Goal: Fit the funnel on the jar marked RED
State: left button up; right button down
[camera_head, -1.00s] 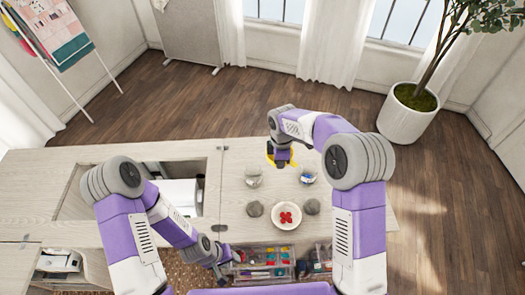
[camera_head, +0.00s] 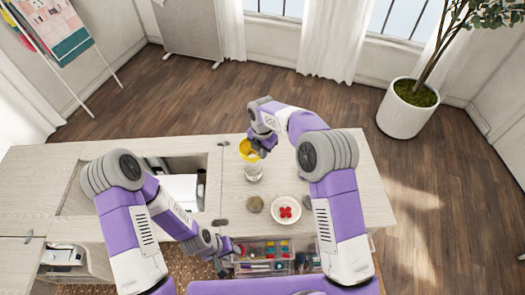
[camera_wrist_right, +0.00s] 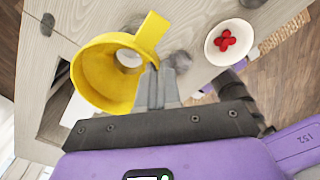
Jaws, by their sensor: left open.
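The yellow funnel (camera_head: 247,150) is in my right gripper (camera_head: 259,149), high at the back of the cabinet top. In the right wrist view the fingers (camera_wrist_right: 160,85) close on the handle side of the funnel (camera_wrist_right: 90,75). A clear glass jar (camera_head: 253,174) stands directly below the funnel in the head view; I cannot tell whether they touch. No marking on it is readable. My left gripper (camera_head: 231,258) is open and empty, low by the tray at the front edge.
A white bowl with red pieces (camera_head: 286,221) and a grey round object (camera_head: 255,204) stand before the jar. A second grey object (camera_head: 307,202) is partly hidden by my right arm. A divided tray (camera_head: 265,267) lies at the front. An open recess (camera_head: 75,200) is left.

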jog(key=shift+f+b, duration=1.1)
jog(key=shift+f, duration=0.5)
jog(key=shift+f+b, duration=0.65)
jog(key=shift+f, duration=0.55)
jog(key=shift+f, duration=0.35)
jog(key=c, duration=1.3)
grip_release()
jog(key=shift+o, duration=0.2)
notch_tip(320, 180, up, 8)
jog(key=shift+f, duration=0.2)
